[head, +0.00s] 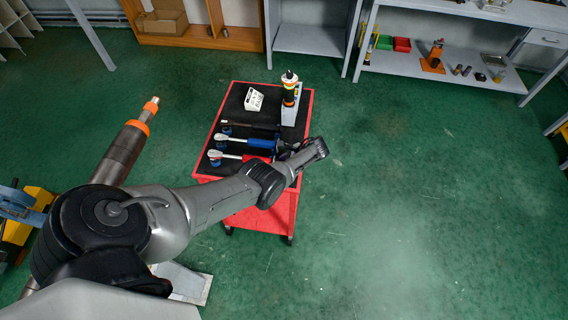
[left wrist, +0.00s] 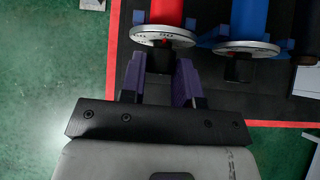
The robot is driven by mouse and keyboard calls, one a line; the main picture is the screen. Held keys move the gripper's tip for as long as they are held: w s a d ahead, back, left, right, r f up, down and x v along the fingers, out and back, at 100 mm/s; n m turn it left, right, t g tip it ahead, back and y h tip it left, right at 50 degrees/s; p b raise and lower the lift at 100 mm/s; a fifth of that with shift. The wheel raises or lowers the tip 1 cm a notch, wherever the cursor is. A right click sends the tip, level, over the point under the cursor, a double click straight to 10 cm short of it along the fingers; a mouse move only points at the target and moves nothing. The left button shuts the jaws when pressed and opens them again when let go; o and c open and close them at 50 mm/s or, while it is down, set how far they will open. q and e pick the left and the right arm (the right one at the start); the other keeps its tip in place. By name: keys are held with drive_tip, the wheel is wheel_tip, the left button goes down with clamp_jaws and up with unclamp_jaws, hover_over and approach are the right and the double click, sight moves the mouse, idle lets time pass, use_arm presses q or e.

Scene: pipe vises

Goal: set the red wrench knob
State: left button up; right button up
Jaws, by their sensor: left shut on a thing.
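The red wrench (head: 256,158) lies on the dark top of a red-rimmed cart, its ratchet head toward the left. In the left wrist view its red handle (left wrist: 164,12) ends in a silver graduated ring (left wrist: 163,37) with a black knob (left wrist: 159,59) behind it. My left gripper (left wrist: 160,70) has its purple fingers on both sides of this knob and is shut on it. In the head view my wrist hides the handle end. The ring's markings are too small to read. My right gripper is not in view.
A blue wrench (head: 262,142) lies parallel beside the red one; its ring (left wrist: 246,48) sits close to my right-hand finger. A thin dark tool lies beyond. A white block (head: 254,99) and an orange-and-black device (head: 290,90) stand at the cart's far end. The floor to the right is clear.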

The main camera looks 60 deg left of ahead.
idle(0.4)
use_arm(q)
drive_tip(key=o, duration=0.9)
drive_tip(key=shift+p+v, duration=0.6)
drive_tip(key=shift+v, duration=6.3)
